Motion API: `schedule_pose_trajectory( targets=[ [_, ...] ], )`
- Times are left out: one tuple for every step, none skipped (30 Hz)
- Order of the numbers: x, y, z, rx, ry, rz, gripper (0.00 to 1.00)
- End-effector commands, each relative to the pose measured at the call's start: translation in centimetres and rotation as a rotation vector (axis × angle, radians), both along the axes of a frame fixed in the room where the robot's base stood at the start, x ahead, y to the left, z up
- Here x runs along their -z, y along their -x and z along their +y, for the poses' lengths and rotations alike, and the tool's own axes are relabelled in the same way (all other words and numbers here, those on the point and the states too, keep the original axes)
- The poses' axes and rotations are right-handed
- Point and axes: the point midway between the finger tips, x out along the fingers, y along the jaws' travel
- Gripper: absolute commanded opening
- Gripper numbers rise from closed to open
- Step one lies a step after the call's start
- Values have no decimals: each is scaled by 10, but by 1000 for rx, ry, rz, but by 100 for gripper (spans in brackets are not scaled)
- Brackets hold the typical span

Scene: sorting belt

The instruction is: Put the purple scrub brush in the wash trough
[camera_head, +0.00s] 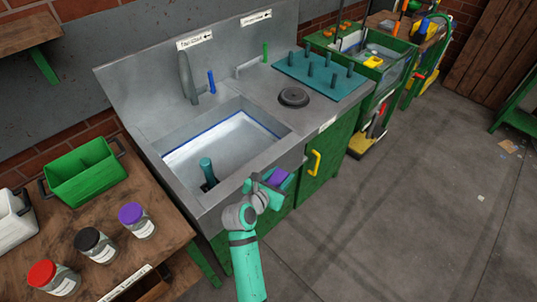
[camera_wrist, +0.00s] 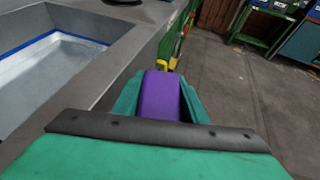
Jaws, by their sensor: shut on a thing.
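My gripper (camera_head: 273,181) is shut on the purple scrub brush (camera_head: 278,176). In the wrist view the brush's purple body (camera_wrist: 160,96) sits between the two green fingers of my gripper (camera_wrist: 160,98); its bristles cannot be made out. The wash trough (camera_head: 272,142) is a grey metal sink with a blue line around its inside. My gripper and the brush are outside it, by its front right edge. In the wrist view the trough (camera_wrist: 95,76) lies to the left of the brush.
A teal-handled brush (camera_head: 208,172) stands in the trough's near left corner. A tap (camera_head: 188,78) rises behind it. A teal peg board (camera_head: 318,72) and a dark round plug (camera_head: 293,97) are on the counter to the right. A wooden table (camera_head: 165,248) with jars is at left.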

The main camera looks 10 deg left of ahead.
Motion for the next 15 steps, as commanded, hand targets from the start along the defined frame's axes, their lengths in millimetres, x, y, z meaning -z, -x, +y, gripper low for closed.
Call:
schedule_pose_trajectory(
  targets=[
    [10,8,-8,-5,-3,4,15],
    [14,10,-12,-9,-3,5,15],
    [19,14,-17,-14,-3,4,15],
    [22,17,-21,-18,-1,4,15],
    [26,20,-25,-23,-2,2,15],
    [30,23,-28,-30,-3,3,15],
    [34,26,-32,-34,-1,4,15],
    [37,28,-35,-37,-3,3,15],
    [42,32,-39,-43,-2,4,15],
    [45,35,-42,-48,-2,4,15],
    [49,37,-45,-52,-2,3,15],
    [54,41,-49,-58,-2,5,15],
    [56,43,-52,-62,-2,2,15],
    [60,46,-56,-66,-2,4,15],
    [58,45,-53,-73,1,-1,15]
  ],
)
